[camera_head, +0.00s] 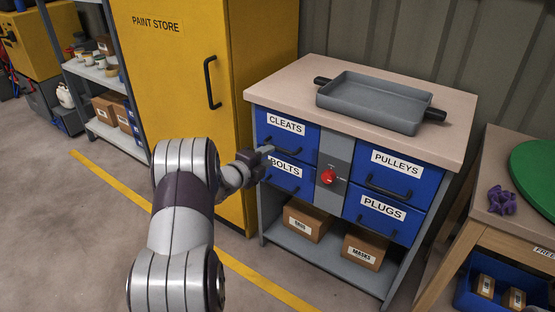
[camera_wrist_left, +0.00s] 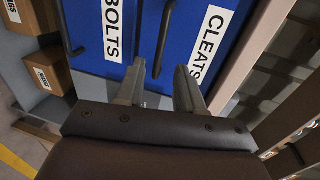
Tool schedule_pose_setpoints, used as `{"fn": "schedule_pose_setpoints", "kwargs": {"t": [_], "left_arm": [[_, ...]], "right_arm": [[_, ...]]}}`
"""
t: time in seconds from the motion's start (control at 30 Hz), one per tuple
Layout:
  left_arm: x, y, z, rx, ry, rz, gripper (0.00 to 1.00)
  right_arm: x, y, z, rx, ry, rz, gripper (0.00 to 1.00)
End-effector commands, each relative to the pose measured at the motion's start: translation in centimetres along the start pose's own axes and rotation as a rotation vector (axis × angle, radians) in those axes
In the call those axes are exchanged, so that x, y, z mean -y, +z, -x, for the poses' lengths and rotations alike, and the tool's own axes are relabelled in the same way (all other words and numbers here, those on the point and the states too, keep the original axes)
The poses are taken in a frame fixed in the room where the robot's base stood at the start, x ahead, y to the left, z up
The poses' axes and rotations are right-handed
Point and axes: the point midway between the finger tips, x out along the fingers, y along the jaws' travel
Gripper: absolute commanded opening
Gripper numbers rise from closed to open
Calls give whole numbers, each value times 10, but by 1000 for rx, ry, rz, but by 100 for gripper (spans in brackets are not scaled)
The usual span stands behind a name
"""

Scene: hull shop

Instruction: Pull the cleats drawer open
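The cleats drawer (camera_head: 299,139) is the blue upper left drawer of the workbench, and its front looks flush and closed. In the left wrist view the CLEATS label (camera_wrist_left: 211,42) is at upper right. The drawer's dark bar handle (camera_wrist_left: 165,36) runs between the CLEATS and BOLTS labels. My left gripper (camera_head: 268,151) is in front of this drawer's lower part and hides some of the handle. In the left wrist view its two fingers (camera_wrist_left: 159,72) are apart, with the handle's near end appearing between their tips. Contact cannot be told. My right gripper is not in view.
The bolts drawer (camera_head: 288,180) is directly below. A red knob (camera_head: 327,177) sits right of the drawers, beside the pulleys drawer (camera_head: 399,178) and plugs drawer (camera_head: 384,215). A grey tray (camera_head: 374,101) rests on the worktop. A yellow cabinet (camera_head: 172,75) stands left. Floor in front is clear.

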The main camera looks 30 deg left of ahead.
Motion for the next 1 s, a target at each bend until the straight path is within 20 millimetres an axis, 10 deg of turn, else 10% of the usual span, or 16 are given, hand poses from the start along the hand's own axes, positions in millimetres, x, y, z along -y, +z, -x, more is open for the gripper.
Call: {"fn": "schedule_pose_setpoints", "kwargs": {"t": [0.23, 0.6, 0.73, 1.0], "left_arm": [[-3, 0, -51, -1, 0, 0, 37], [0, 0, -62, 1, 1, 3, 37], [0, 0, -62, 1, 1, 3, 0], [0, 0, -61, 1, 1, 3, 0]], "right_arm": [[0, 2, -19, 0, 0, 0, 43], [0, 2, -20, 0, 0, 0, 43], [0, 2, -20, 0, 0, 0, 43], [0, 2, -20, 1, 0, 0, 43]]}}
